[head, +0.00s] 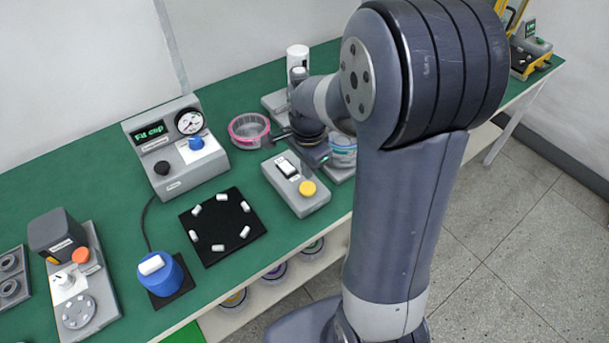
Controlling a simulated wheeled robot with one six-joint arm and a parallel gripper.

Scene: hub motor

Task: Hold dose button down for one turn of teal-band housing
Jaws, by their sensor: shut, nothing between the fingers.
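A clear housing with a teal-blue band (343,148) sits on a grey base at the bench's right side, partly hidden by my arm. The labels are too small to read, so I cannot tell which button is the dose button.
A pink-banded housing (249,130) stands left of my gripper. A gauge console (176,150), a black mat (222,228) with several white pieces, a blue cylinder (163,274) and a station with an orange button (81,255) stand farther left. Bare green bench (105,215) lies between them.

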